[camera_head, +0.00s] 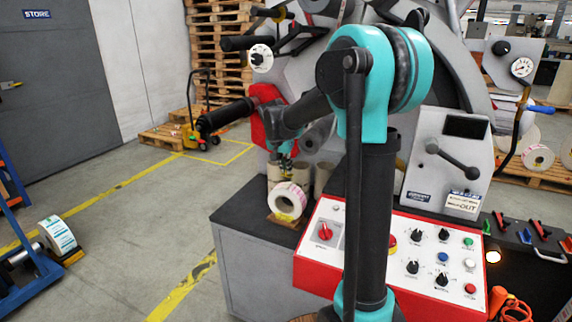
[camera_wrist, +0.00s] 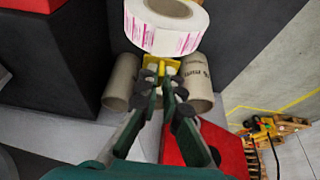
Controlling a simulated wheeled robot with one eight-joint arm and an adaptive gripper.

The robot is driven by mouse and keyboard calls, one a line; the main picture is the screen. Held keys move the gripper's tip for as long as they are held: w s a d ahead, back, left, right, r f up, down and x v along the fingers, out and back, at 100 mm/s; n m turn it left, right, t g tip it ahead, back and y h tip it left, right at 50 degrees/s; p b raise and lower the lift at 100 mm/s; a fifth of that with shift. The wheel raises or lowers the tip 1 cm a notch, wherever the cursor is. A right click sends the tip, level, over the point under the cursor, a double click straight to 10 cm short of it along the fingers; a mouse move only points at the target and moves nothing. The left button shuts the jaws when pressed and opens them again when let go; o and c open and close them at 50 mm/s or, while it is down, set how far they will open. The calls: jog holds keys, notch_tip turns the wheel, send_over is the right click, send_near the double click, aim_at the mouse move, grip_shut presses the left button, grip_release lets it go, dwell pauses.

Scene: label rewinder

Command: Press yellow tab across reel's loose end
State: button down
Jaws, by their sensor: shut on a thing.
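The reel (camera_head: 291,192) is a white roll with pink print and a cardboard core, standing on the dark bench top on a small brown base. In the wrist view the reel (camera_wrist: 165,38) is at the top centre, just beyond my fingertips. My gripper (camera_head: 287,170) is directly behind it in the head view. In the wrist view my gripper (camera_wrist: 163,70) is shut on the yellow tab (camera_wrist: 158,63), which shows between the fingertips at the reel's near edge. I cannot tell whether the tab touches the reel. The loose end is not distinguishable.
Cardboard cores stand beside my fingers, one at left (camera_wrist: 122,82) and one at right (camera_wrist: 197,80) in the wrist view. A red-edged control panel (camera_head: 400,245) is right of the reel. A pallet truck (camera_head: 192,135) stands on the floor behind.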

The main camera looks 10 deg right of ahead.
aim_at(286, 175)
jog(key=shift+f, duration=2.15)
jog(key=shift+f, duration=0.35)
dwell(0.4)
jog(key=c, duration=1.6)
grip_release()
